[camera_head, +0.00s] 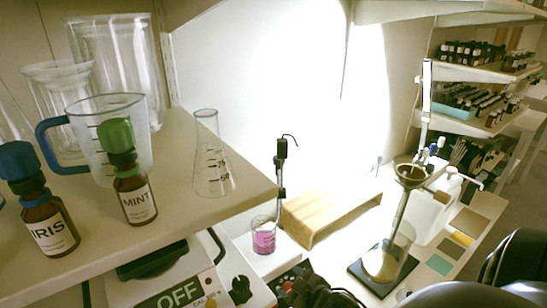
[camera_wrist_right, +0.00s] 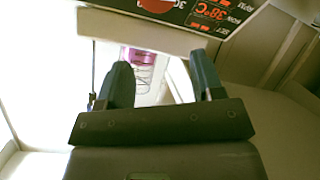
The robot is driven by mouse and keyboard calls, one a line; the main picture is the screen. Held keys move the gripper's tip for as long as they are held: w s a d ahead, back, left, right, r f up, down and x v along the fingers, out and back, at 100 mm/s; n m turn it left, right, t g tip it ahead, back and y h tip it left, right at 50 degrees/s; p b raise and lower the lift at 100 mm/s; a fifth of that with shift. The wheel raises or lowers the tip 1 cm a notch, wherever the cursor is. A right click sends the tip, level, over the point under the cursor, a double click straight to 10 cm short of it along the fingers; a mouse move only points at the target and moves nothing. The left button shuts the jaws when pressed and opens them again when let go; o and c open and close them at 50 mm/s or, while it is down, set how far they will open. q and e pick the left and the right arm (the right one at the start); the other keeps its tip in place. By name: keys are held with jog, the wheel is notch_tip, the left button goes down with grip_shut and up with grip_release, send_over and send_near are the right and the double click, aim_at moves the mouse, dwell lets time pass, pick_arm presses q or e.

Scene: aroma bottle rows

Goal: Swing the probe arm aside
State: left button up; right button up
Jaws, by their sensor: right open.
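The probe arm (camera_head: 281,152) is a dark head with a thin cable on an upright post, behind the shelf in the head view. Its lower end comes down at a clear beaker (camera_head: 263,238) of pink liquid; I cannot tell whether it dips in. My right gripper (camera_wrist_right: 161,82) is open in the right wrist view, with nothing between its fingers. The beaker (camera_wrist_right: 138,60) shows beyond and between the fingers. In the head view dark parts of my right gripper (camera_head: 322,294) show at the bottom edge. My left gripper is out of view.
A display panel (camera_wrist_right: 205,12) reading 38°C lies close beyond the fingers. A shelf (camera_head: 180,210) with IRIS (camera_head: 50,228) and MINT (camera_head: 135,198) bottles and a flask (camera_head: 212,165) overhangs the left. A wooden stand (camera_head: 320,213) and a funnel stand (camera_head: 395,230) are to the right.

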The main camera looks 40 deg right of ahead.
jog(key=w+d+r+n+t+y, duration=0.1)
jog(key=w+d+r+n+t, duration=0.2)
jog(key=w+d+r+n, duration=0.55)
jog(key=w+d+r+n+t+y, duration=0.2)
jog(key=w+d+r+n, duration=0.2)
jog(key=d+r+n, duration=0.85)
pick_arm(q)
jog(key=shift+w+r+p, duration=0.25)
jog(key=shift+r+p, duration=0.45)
jog(key=shift+p, duration=0.05)
pick_arm(e)
jog(key=w+a+r+n+y, duration=0.1)
jog(key=w+a+r+n, duration=0.1)
jog(key=w+a+n, duration=0.5)
jog(key=w+n, duration=0.3)
jog(key=n, duration=0.3)
jog(key=shift+g+y, duration=0.3)
jog(key=shift+y, duration=0.1)
grip_shut()
